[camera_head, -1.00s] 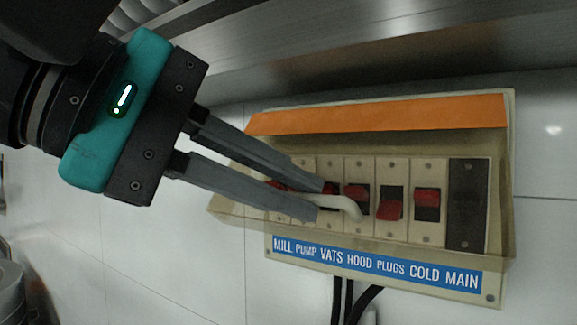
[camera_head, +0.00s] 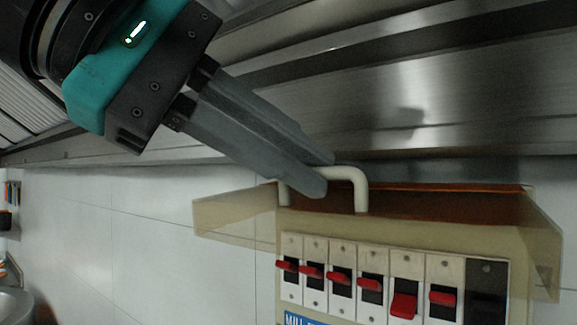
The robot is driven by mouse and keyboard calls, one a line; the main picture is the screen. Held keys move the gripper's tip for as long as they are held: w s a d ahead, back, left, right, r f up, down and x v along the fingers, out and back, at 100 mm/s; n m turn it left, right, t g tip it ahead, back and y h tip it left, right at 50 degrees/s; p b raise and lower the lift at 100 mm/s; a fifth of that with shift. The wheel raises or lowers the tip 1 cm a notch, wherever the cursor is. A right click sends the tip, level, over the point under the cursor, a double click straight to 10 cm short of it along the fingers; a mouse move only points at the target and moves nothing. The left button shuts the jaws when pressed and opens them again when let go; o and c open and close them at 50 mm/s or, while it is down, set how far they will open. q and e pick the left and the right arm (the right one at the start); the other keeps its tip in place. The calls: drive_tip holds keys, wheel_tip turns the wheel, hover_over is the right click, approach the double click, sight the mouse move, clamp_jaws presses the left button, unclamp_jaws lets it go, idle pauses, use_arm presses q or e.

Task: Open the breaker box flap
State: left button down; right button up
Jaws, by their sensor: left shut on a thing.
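The breaker box (camera_head: 400,236) is on the tiled wall at the lower right, and the bottom of the box is cut off by the frame. Its translucent flap (camera_head: 232,214) is swung up, with its side panels sticking out left and right of the box. A cream bent handle (camera_head: 361,190) is at the flap's raised edge, above the switches. My left gripper (camera_head: 318,175) is shut on this handle, which shows on both sides of the fingers. The red switches (camera_head: 340,278) are exposed below the flap. My right gripper is not in view.
A stainless steel hood or shelf (camera_head: 450,100) runs across the top, close above the raised flap and my left gripper. White wall tiles (camera_head: 150,230) are bare left of the box. A blue label (camera_head: 303,319) is partly visible at the bottom edge.

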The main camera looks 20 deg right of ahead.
use_arm(q)
drive_tip(key=shift+w+d, duration=0.15)
idle(0.4)
drive_tip(key=c, duration=1.3)
unclamp_jaws()
drive_tip(key=shift+w+d, duration=0.1)
drive_tip(key=shift+o, duration=0.9)
drive_tip(key=shift+w+d, duration=0.1)
drive_tip(key=shift+d, duration=0.05)
drive_tip(key=shift+o, duration=0.9)
drive_tip(key=shift+r, duration=0.1)
